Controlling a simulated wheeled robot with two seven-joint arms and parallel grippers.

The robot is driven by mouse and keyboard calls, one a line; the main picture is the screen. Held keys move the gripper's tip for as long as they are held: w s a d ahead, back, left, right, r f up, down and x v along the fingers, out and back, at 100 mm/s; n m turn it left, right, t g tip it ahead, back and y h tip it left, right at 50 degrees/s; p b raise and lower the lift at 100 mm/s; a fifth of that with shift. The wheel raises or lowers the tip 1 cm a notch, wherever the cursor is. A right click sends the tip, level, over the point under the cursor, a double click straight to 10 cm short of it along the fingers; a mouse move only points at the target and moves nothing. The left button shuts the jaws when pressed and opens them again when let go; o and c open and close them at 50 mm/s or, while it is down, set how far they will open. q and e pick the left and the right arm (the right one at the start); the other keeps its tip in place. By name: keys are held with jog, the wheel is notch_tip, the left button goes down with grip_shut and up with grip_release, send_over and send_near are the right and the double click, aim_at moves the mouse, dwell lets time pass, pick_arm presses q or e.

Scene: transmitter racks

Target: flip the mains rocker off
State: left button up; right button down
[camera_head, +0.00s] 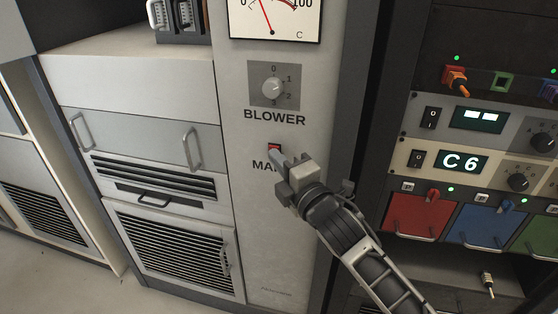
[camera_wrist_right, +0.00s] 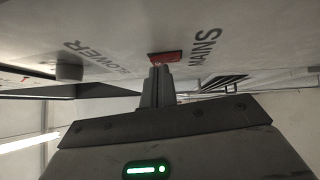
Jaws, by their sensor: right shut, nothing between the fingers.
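The red mains rocker (camera_head: 274,148) sits in the pale cabinet panel, below the blower knob and above the partly covered MAINS lettering (camera_head: 265,165). My right gripper (camera_head: 278,158) is shut and empty, with its fingertips at the rocker's lower part. In the right wrist view the closed fingertips (camera_wrist_right: 160,70) are right against or very close to the red rocker (camera_wrist_right: 166,58); I cannot tell whether they touch. The rocker's tilt is not clear. My left gripper is not in view.
The blower knob (camera_head: 271,87) and a dial meter (camera_head: 275,18) are above on the same panel. To the right stands a rack with a C6 display (camera_head: 460,162), smaller rockers, and coloured drawers such as a red one (camera_head: 418,213). Vented cabinet doors (camera_head: 170,250) are at left.

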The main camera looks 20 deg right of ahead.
jog(key=shift+w+r+p, duration=0.1)
jog(key=shift+r+p, duration=0.15)
jog(key=shift+p, duration=0.2)
jog(key=shift+w+d+r+p, duration=0.15)
jog(key=shift+r+p, duration=0.1)
jog(key=shift+p, duration=0.45)
jog(key=shift+s+a+f+b, duration=0.3)
jog(key=shift+s+f, duration=0.05)
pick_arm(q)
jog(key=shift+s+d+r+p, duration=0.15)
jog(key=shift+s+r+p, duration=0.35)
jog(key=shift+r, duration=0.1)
pick_arm(e)
jog(key=s+r, duration=0.1)
jog(key=s, duration=1.1)
jog(key=shift+s+r, duration=0.15)
jog(key=shift+s, duration=0.2)
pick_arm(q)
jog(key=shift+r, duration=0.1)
